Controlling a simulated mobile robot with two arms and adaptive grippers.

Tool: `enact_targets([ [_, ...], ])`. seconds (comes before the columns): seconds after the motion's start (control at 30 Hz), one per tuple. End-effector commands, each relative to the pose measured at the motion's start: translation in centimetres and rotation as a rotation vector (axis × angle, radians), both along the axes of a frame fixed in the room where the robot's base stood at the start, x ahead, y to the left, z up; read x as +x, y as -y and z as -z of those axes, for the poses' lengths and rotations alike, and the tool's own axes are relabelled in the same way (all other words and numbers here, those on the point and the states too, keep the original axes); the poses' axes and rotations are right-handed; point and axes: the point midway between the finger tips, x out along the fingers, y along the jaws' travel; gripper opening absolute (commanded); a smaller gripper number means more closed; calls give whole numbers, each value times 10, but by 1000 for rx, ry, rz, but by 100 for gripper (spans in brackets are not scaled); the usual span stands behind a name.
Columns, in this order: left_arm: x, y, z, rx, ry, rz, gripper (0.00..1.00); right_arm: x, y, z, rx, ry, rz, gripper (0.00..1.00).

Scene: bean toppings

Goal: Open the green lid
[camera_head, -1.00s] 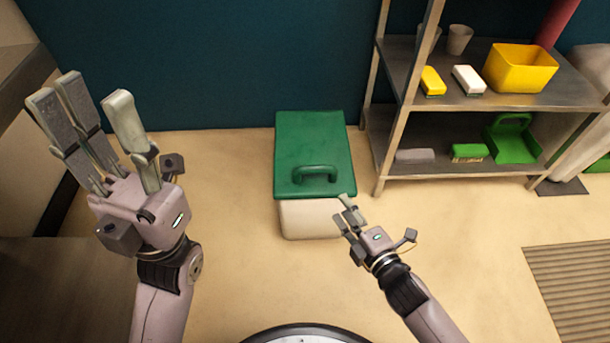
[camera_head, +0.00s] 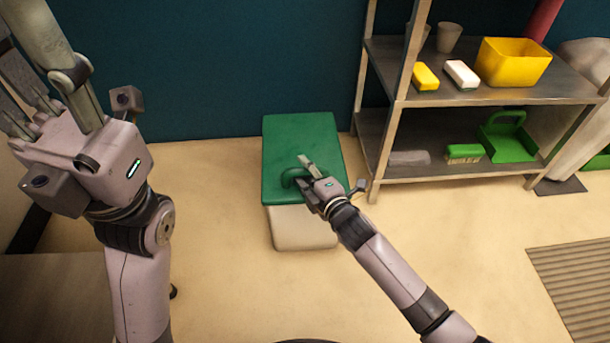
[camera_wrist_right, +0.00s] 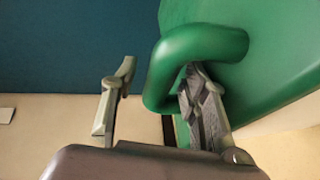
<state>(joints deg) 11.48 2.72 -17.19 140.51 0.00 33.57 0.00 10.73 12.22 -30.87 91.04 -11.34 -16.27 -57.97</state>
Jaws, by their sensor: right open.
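The green lid (camera_head: 302,132) lies shut on a cream box (camera_head: 304,228) on the floor. Its green loop handle (camera_head: 287,177) stands at the near end. My right gripper (camera_head: 304,172) is at the handle with its fingers apart. In the right wrist view the handle (camera_wrist_right: 165,68) runs between the fingers (camera_wrist_right: 155,95), with the right-hand fingers reaching into the loop. The left-hand finger stands clear of the handle by a gap. My left gripper (camera_head: 42,75) is raised at the left, empty, with its fingers spread and partly cut off by the frame.
A metal shelf (camera_head: 470,178) stands to the right of the box, holding a yellow bin (camera_head: 513,62), sponges, a green brush (camera_head: 464,153) and a green dustpan (camera_head: 508,140). A dark blue wall (camera_head: 210,70) is behind the box.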

Motion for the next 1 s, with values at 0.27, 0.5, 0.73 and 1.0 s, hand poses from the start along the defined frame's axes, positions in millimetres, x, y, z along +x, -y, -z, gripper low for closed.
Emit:
enact_targets([
  [0.27, -1, 0, -1, 0, 5, -1, 40, 3, -2, 0, 0, 0, 0, 41],
  [0.5, -1, 0, -1, 1, 5, 0, 40, 3, -1, 0, 0, 0, 0, 29],
  [0.73, -1, 0, -1, 1, 5, 0, 40, 3, -1, 0, 0, 0, 0, 13],
  [1.0, -1, 0, -1, 0, 4, 0, 40, 3, -1, 1, 1, 0, 0, 0],
])
